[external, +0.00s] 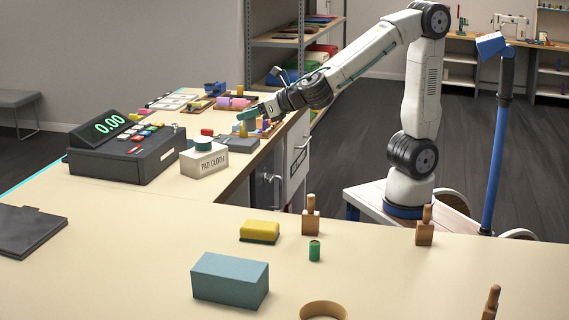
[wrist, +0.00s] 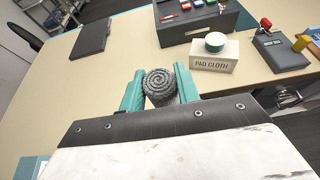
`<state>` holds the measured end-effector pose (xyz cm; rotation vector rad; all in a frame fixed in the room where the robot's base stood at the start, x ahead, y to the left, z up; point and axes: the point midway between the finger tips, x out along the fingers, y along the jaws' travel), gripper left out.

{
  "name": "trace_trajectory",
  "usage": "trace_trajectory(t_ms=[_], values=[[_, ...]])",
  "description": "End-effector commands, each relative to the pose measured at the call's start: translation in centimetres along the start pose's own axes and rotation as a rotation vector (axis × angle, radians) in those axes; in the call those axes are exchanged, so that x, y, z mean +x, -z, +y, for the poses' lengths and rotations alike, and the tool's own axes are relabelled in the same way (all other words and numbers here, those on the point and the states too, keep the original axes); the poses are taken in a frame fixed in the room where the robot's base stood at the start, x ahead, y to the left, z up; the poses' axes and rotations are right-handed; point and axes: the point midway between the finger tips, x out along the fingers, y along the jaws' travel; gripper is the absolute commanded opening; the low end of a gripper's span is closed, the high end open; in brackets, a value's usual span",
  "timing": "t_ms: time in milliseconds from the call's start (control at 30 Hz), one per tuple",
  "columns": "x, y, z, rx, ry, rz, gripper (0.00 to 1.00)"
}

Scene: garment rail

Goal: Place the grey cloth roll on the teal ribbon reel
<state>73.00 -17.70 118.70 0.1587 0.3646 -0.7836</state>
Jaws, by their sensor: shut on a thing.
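My gripper (wrist: 160,92) has teal fingers, shut on the grey cloth roll (wrist: 160,80), whose spiral end shows between them in the wrist view. In the external view my gripper (external: 248,114) is over the far counter, right of the cash register; the roll cannot be made out there. A small green cylinder (external: 315,251) stands on the near counter.
The cash register (external: 125,146) stands left of the box. A grey device (external: 238,143) is right of it. Near counter: yellow block (external: 260,231), blue-grey block (external: 230,279), wooden-handled stamps (external: 311,217), a tan ring (external: 323,310).

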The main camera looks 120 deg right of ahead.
Motion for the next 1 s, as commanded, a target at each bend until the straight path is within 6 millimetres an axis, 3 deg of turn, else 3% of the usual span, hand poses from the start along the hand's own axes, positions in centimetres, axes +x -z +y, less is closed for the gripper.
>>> trace_trajectory(t_ms=[33,200,300,500,600,833,1000], values=[[1.4,-0.6,-2.6,0.018,0.044,0.001,0.11],[4.4,-1.8,-10.0,0.062,0.158,0.001,0.11],[5.4,-2.2,-13.6,0.084,0.211,0.003,0.11],[6.4,-2.6,-18.7,0.111,0.282,0.004,0.11],[6.7,-2.7,-20.5,0.121,0.308,0.005,0.11],[8.1,0.7,-20.3,0.116,0.305,0.010,0.11],[9.0,1.8,-20.1,0.118,0.305,0.007,0.11]])
